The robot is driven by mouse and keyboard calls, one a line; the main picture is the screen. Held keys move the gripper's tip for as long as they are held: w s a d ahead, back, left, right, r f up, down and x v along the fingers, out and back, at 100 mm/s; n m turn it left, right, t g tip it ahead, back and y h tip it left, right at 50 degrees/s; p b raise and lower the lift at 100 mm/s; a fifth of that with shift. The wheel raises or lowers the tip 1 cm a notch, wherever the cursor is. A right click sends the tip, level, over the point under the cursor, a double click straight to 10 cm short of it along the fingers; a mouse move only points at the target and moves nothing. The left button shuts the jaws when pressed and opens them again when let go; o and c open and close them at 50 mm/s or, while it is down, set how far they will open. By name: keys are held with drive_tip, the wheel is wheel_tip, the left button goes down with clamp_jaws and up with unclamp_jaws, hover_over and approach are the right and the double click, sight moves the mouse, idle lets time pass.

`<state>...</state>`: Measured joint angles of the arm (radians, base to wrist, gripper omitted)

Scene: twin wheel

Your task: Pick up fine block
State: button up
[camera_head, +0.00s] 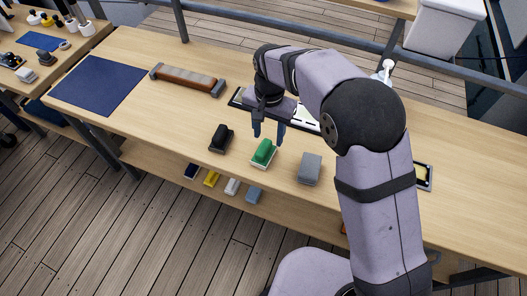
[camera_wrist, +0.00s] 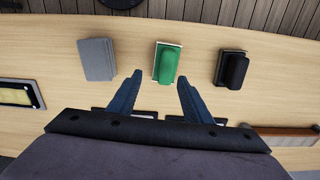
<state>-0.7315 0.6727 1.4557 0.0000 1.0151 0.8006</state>
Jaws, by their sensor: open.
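Three blocks sit in a row near the table's front edge: a black one (camera_head: 220,138), a green one on a pale base (camera_head: 263,151) and a flat grey one (camera_head: 310,168). I cannot tell from any marking which is the fine block. My gripper (camera_head: 268,132) is open and empty, pointing down above and just behind the green block. In the wrist view, the green block (camera_wrist: 166,63) lies ahead, between the lines of my two blue fingers (camera_wrist: 160,78). The grey block (camera_wrist: 97,59) is to its left and the black block (camera_wrist: 231,69) to its right there.
A brown bar with grey ends (camera_head: 187,80) and a blue mat (camera_head: 97,84) lie on the left of the table. A dark-framed board lies partly hidden behind my gripper. A framed yellow item (camera_head: 425,175) lies right. Several small blocks sit on the lower shelf.

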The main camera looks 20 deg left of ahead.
sight(264, 147)
drive_tip(key=shift+s+a+f, duration=0.1)
drive_tip(key=shift+a, duration=0.4)
drive_tip(key=shift+f+p, duration=0.4)
drive_tip(key=shift+f, duration=0.65)
drive_tip(key=shift+s+f+p, duration=0.1)
drive_tip(key=shift+f+p, duration=0.55)
drive_tip(key=shift+p, duration=0.05)
drive_tip(key=shift+a+f+p, duration=0.2)
drive_tip(key=shift+f+p, duration=0.5)
drive_tip(key=shift+f, duration=1.25)
drive_tip(key=c, duration=0.7)
